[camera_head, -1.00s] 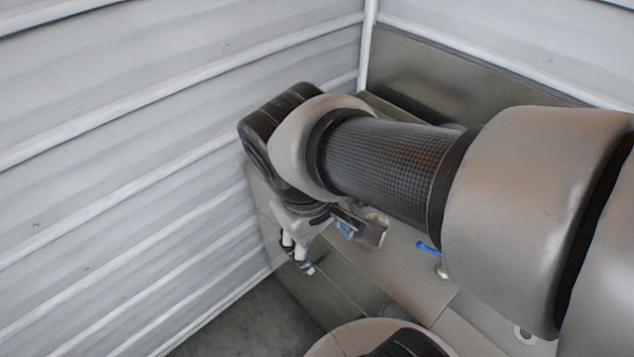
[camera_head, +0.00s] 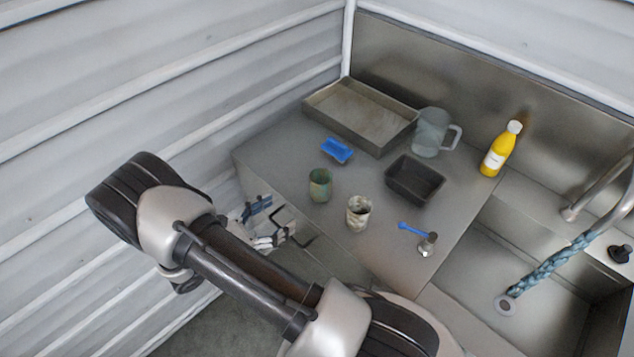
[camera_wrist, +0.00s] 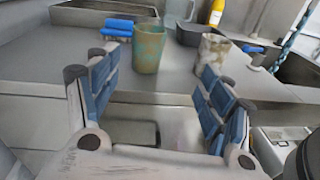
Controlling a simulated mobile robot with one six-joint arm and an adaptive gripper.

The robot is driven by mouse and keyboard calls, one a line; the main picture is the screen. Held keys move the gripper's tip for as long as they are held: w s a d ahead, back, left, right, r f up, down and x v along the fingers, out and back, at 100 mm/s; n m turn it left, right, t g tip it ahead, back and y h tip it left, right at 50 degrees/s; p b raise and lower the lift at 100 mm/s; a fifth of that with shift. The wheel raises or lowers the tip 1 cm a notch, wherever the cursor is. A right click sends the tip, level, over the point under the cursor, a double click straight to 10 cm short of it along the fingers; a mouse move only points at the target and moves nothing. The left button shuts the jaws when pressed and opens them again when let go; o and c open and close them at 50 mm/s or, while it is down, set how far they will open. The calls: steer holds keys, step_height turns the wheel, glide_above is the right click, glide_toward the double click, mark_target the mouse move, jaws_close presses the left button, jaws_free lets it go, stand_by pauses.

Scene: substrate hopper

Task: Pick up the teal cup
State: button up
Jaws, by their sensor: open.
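The teal cup (camera_head: 320,184) stands upright on the metal counter, with brownish patches on its side. It also shows in the wrist view (camera_wrist: 148,49), upright beyond my fingers and a little left of the middle between them. My gripper (camera_head: 264,221) is at the counter's front edge, left of and below the cup in the head view. In the wrist view my gripper (camera_wrist: 158,88) is open with nothing between its blue-padded fingers. It is apart from the cup.
A speckled whitish cup (camera_head: 359,212) stands just right of the teal cup. A blue sponge (camera_head: 336,150), dark bin (camera_head: 415,192), clear pitcher (camera_head: 430,133), metal tray (camera_head: 318,105), yellow bottle (camera_head: 500,150) and blue-handled tool (camera_head: 414,231) are around. A ribbed wall (camera_head: 200,90) is left.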

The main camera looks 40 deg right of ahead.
mark_target(313, 191)
steer(key=shift+n+t+h, duration=0.4)
steer(key=shift+n+t, duration=0.4)
steer(key=shift+n, duration=0.1)
steer(key=d+f, duration=0.1)
steer(key=d, duration=0.3)
steer(key=w+d+f+b, duration=0.1)
steer(key=d, duration=0.3)
steer(key=d+f, duration=0.1)
steer(key=d, duration=0.2)
steer(key=shift+w+d, duration=0.15)
steer(key=shift+d, duration=0.25)
steer(key=shift+w+d+f+b, duration=0.1)
steer(key=shift+d+b, duration=0.15)
steer(key=shift+d, duration=0.65)
steer(key=shift+w+d+r+b, duration=0.1)
steer(key=shift+w+d+b, duration=0.1)
steer(key=shift+d, duration=0.7)
steer(key=shift+w+d+f+b, duration=0.1)
steer(key=shift+d+b, duration=0.15)
steer(key=shift+d, duration=0.65)
steer(key=c, duration=1.2)
steer(key=shift+o, duration=0.2)
